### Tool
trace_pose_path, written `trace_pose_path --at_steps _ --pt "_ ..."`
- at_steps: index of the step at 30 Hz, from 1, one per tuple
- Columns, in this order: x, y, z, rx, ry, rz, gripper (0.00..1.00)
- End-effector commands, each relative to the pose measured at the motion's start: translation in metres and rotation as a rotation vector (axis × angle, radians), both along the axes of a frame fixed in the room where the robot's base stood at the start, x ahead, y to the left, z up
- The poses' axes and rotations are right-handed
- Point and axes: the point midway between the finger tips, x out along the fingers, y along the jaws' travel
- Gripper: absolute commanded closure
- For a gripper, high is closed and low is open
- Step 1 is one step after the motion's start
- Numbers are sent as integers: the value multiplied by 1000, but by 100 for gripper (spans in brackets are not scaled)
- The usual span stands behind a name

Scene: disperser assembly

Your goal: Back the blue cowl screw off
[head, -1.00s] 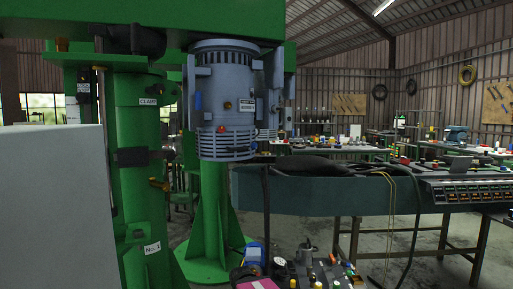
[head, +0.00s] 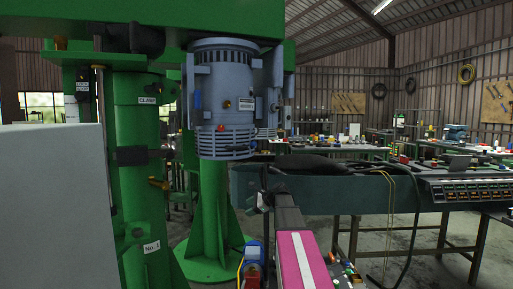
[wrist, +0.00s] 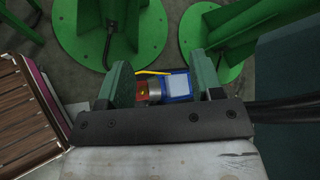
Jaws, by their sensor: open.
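The grey-blue motor (head: 222,100) hangs from the green frame in the head view. A small blue piece (head: 197,100), possibly the blue cowl screw, is on the left of its body; its thread is too small to make out. My gripper (head: 264,196) is below and right of the motor in the head view, apart from it. In the wrist view my gripper (wrist: 162,84) is open. A red-and-silver part (wrist: 149,90) and a blue part (wrist: 177,84) show between its fingers, seemingly below; I see no contact. The motor is not recognisable in the wrist view.
Green columns (head: 138,190) stand left of the motor. A long dark-green bench (head: 335,190) lies to the right, behind my arm. Small coloured parts (head: 345,268) are at the bottom. Green column feet (wrist: 108,35) spread across the floor in the wrist view.

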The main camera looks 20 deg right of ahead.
Motion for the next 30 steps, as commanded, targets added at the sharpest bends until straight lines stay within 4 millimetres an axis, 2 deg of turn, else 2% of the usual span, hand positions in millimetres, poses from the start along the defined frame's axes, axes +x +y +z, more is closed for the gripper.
trace_pose_path --at_steps 1,6,9,12,15,20,30 --pt "20 -22 34 93 7 -56 40" --pt "49 -80 143 427 55 -190 40" --pt "56 -109 199 597 85 -228 40" --pt "58 -131 241 722 112 -244 40" --pt "57 -144 267 799 131 -248 40" --pt "58 -146 278 837 142 -248 40" --pt "95 -107 277 835 143 -247 40"
